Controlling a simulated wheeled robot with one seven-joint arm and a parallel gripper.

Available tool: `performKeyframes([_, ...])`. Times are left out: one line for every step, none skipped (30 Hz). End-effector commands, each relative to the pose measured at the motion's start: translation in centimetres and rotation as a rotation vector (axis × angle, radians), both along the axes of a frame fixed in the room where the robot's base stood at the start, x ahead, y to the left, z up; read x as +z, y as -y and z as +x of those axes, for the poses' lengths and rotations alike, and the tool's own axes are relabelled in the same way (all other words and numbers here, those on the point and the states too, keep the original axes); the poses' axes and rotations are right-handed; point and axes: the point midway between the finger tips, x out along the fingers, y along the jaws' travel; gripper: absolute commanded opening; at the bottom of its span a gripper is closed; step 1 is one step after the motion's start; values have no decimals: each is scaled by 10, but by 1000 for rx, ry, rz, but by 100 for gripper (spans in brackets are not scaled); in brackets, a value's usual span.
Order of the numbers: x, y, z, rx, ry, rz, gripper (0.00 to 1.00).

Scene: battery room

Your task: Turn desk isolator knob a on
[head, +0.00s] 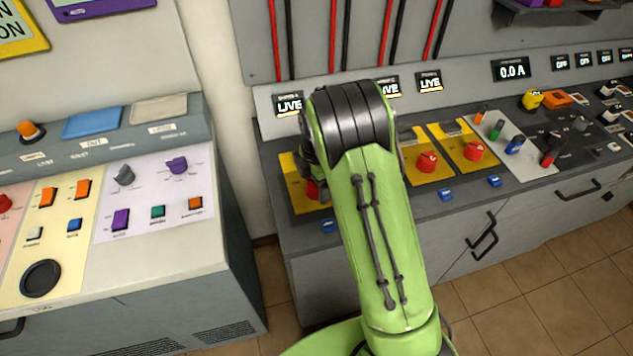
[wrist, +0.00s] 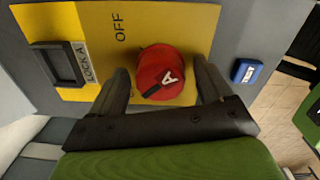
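Knob A is a round red knob (wrist: 165,66) with a white letter A, on a yellow plate (wrist: 200,20) in the wrist view. The word OFF is printed on the plate up and left of it. My gripper (wrist: 161,70) is open, with one dark finger at each side of the knob. Small gaps show between the fingers and the knob; I cannot tell whether either touches. In the head view the red knob (head: 313,190) shows only partly beside my green arm, which hides most of my gripper.
A LOCK A label and dark slot (wrist: 75,65) lie left of the knob, and a blue button (wrist: 247,71) lies right. In the head view, two more red knobs (head: 427,162) (head: 473,151) sit on yellow plates. A separate console (head: 150,255) stands left.

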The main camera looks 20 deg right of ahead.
Motion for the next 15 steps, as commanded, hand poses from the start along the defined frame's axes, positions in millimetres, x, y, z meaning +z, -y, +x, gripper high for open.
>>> performKeyframes([0,0,0,0,-1,0,79])
performKeyframes([0,0,0,0,-1,0,79])
performKeyframes([0,0,0,0,-1,0,79])
performKeyframes([0,0,0,0,-1,0,79])
performKeyframes([2,0,0,0,-1,0,79])
performKeyframes([6,0,0,0,0,0,79])
performKeyframes([10,0,0,0,1,0,79])
performKeyframes([16,0,0,0,2,0,79])
performKeyframes([25,0,0,0,3,1,79])
performKeyframes([33,0,0,0,4,1,79])
performKeyframes([42,0,-1,0,4,1,79])
performKeyframes([54,0,-1,0,5,1,79])
performKeyframes([63,0,-1,0,5,0,79])
performKeyframes([72,0,-1,0,5,1,79])
performKeyframes([83,0,-2,-1,4,0,79])
